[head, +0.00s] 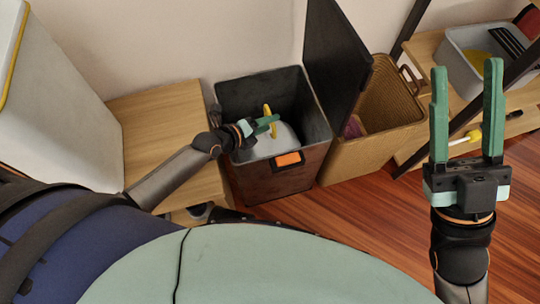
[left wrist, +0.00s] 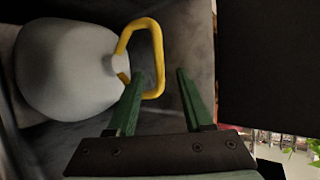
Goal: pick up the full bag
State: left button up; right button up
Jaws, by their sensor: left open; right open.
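The full bag is a rounded grey bag (head: 287,136) with a yellow loop handle (head: 269,115), inside an open dark bin (head: 272,183). In the left wrist view the bag (left wrist: 62,70) fills the left side, and its yellow handle (left wrist: 157,60) reaches toward the space between my fingertips. My left gripper (head: 272,121) is inside the bin opening, close to the handle; it also shows in the left wrist view (left wrist: 160,72), open. I cannot tell whether a finger touches the handle. My right gripper (head: 466,68) is open, empty and raised at the right, away from the bin.
The bin's black lid (head: 335,60) stands up at its right side. A wicker basket (head: 375,140) is beside the bin, and a wooden cabinet (head: 165,110) is at its left. A shelf at the right holds a grey tub (head: 465,65). The wood floor (head: 350,215) in front is clear.

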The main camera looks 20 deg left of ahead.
pick_arm(q)
jog(key=shift+w+d+f, duration=0.15)
jog(key=shift+w+f, duration=0.05)
jog(key=shift+w, duration=0.1)
jog(key=shift+c, duration=0.2)
grip_shut()
dwell(1.0)
jog(key=shift+w+r, duration=0.15)
jog(key=shift+r, duration=0.2)
